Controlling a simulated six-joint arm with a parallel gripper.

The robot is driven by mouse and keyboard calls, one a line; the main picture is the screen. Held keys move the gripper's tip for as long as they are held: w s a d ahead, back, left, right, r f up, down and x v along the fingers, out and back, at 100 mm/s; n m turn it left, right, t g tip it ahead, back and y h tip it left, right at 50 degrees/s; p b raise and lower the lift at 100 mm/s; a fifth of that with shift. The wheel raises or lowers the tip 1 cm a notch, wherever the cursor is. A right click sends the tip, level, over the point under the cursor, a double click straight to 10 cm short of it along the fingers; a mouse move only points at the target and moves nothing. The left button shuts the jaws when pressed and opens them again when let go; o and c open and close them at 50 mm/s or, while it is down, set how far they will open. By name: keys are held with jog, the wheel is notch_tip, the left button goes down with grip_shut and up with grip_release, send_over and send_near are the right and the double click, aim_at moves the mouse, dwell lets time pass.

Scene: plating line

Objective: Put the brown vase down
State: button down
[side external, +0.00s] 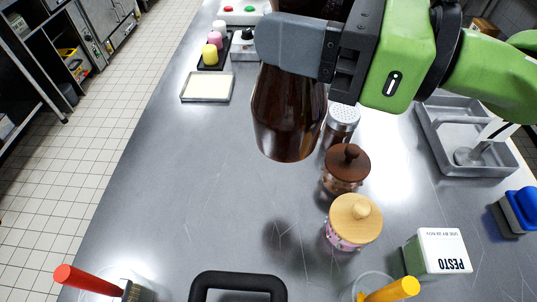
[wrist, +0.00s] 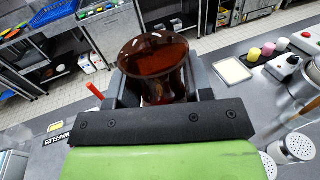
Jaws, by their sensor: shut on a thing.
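The brown vase (side external: 287,115) is dark, glossy and see-through, and it hangs above the steel counter in the side view. My gripper (side external: 290,45) is shut on its upper part, and the vase's lower end shows below the fingers. In the wrist view the vase (wrist: 155,58) shows its open rim between the two fingers of my gripper (wrist: 157,90). The vase is roughly upright, slightly tilted in the side view.
A shaker (side external: 341,122), a jar with a dark lid (side external: 345,165) and a jar with a wooden lid (side external: 353,220) stand right of the vase. A pesto box (side external: 437,252) is at front right. A white tray (side external: 207,87) lies behind. The counter's left middle (side external: 185,170) is clear.

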aim_at(259, 132)
jog(key=a+n+g, duration=0.1)
jog(key=s+a+f+n+g, duration=0.1)
jog(key=g, duration=0.1)
jog(key=shift+s+a+f+y, duration=0.1)
jog(key=shift+s+f+y, duration=0.05)
jog(key=shift+s+y, duration=0.15)
notch_tip(259, 132, down, 10)
jog(key=shift+r, duration=0.1)
jog(key=shift+f, duration=2.35)
jog(key=shift+f, duration=0.15)
jog(key=c, duration=0.5)
grip_release()
